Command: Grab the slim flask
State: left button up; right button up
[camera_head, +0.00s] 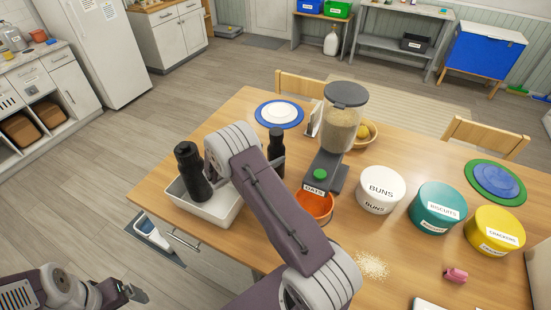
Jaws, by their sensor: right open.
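Two dark, slender, bottle-like things stand near the table's left corner; I cannot tell for sure which is the slim flask. One dark bottle (192,172) stands upright at the white tray (218,214), left of my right wrist. The other dark bottle (276,146) stands just right of the wrist, partly hidden by my arm. My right gripper (214,180) is open, low over the tray beside the left bottle, mostly hidden by its own wrist. My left gripper (130,291) is at the bottom left, away from the table; its jaw state is unclear.
A grey dispenser (340,120) stands over an orange bowl (315,204). Right of it are a white BUNS tin (381,189), a teal BISCUITS tin (437,207) and a yellow CRACKERS tin (493,230). Spilled oats (372,265) and a pink item (455,275) lie in front.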

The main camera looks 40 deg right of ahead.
jog(key=shift+d, duration=0.35)
jog(key=p+x, duration=0.2)
jog(key=x, duration=0.2)
jog(key=shift+s+f, duration=0.1)
jog(key=shift+d+f, duration=0.2)
jog(key=shift+f, duration=0.1)
jog(key=shift+a+r, duration=0.1)
jog(key=c, duration=1)
grip_shut()
